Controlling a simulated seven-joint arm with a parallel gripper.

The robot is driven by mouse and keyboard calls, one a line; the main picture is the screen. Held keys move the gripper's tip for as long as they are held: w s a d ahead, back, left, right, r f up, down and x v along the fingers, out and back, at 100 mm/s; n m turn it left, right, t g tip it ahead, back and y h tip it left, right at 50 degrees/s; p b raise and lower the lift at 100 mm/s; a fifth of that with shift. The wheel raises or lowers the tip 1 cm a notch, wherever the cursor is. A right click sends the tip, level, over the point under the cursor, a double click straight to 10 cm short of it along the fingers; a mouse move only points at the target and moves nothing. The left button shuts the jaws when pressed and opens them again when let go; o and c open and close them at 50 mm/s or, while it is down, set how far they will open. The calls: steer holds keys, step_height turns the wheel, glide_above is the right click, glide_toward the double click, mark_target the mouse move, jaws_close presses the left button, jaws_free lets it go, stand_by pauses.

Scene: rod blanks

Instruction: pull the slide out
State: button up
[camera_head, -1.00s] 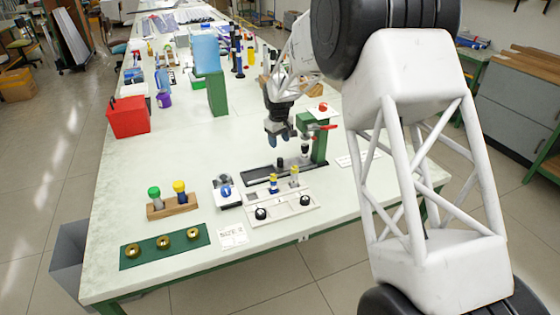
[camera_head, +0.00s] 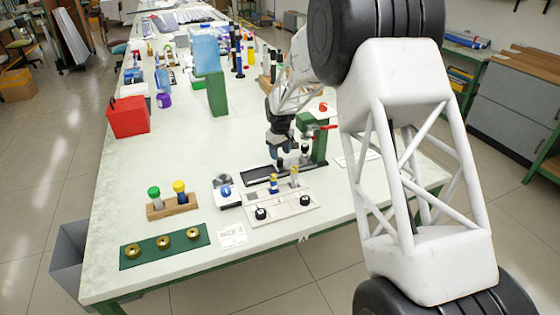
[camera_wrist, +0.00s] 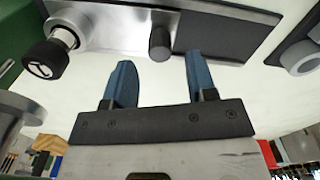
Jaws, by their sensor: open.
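The slide (camera_head: 262,174) is a dark flat strip at the foot of a green press (camera_head: 319,145) with a red handle. In the wrist view a dark strip (camera_wrist: 215,32) lies on a light metal plate, with a short dark round knob (camera_wrist: 160,44) standing on it. My gripper (camera_head: 287,155) is low over the slide, beside the press. In the wrist view its two blue fingers (camera_wrist: 159,65) are open and empty, and the knob shows just beyond the gap between their tips. I cannot tell whether the fingers touch anything.
A white panel (camera_head: 292,210) with two black knobs lies in front of the slide. A small scale-like device (camera_head: 226,193), a wooden rack (camera_head: 172,207) and a green strip with brass rings (camera_head: 200,243) stand to the left. The table between them and the red box (camera_head: 128,118) is clear.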

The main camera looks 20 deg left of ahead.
mark_target(280, 159)
steer(key=shift+f, duration=2.1)
jaws_close()
